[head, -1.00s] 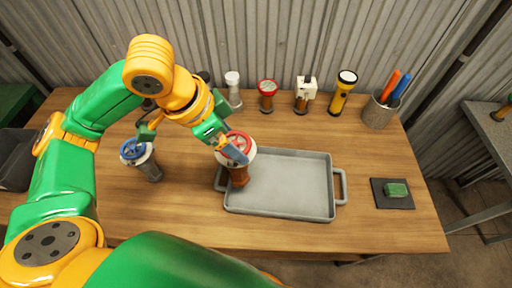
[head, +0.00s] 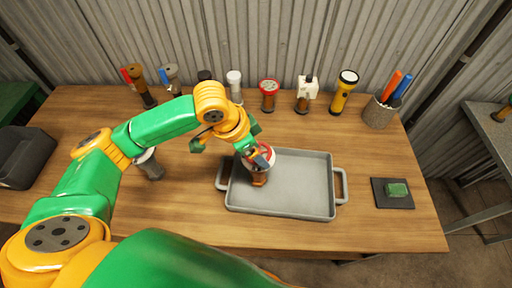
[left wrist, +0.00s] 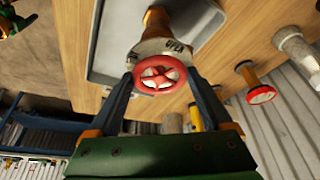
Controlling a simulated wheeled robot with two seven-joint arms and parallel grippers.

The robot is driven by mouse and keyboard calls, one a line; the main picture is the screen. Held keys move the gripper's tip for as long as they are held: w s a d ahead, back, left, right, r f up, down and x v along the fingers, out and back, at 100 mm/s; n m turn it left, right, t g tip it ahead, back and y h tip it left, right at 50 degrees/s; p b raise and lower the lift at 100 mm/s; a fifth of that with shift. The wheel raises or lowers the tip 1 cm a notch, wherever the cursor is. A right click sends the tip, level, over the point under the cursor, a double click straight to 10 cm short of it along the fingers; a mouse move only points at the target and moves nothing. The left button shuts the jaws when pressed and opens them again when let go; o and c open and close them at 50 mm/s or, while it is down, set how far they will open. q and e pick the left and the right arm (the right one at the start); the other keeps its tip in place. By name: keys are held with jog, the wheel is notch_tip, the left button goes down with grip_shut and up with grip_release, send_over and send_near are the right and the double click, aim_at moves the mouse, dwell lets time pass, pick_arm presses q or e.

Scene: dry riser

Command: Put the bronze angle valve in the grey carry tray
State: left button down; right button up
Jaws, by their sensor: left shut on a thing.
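The bronze angle valve (head: 259,179) has a brown-bronze body, a white collar and a red handwheel. My left gripper (head: 262,158) is shut on it and holds it over the left part of the grey carry tray (head: 300,207). In the left wrist view the valve's red wheel (left wrist: 160,74) sits between the two fingers of my left gripper (left wrist: 160,88), with the tray (left wrist: 205,22) beyond it. Whether the valve's lower end touches the tray floor is hard to tell. The rest of the tray is empty. My right gripper is not in view.
A grey fitting (head: 150,166) stands left of the tray, partly hidden by my left arm. Along the back stand several fittings, including a red-topped one (head: 268,98), and a yellow torch (head: 342,95). A pen cup (head: 378,113) and green block (head: 397,189) are at right.

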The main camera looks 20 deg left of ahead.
pick_arm(q)
grip_release()
jog(key=shift+f, duration=0.1)
jog(key=p+v, duration=0.1)
jog(key=v, duration=1.1)
jog(key=shift+s, duration=0.15)
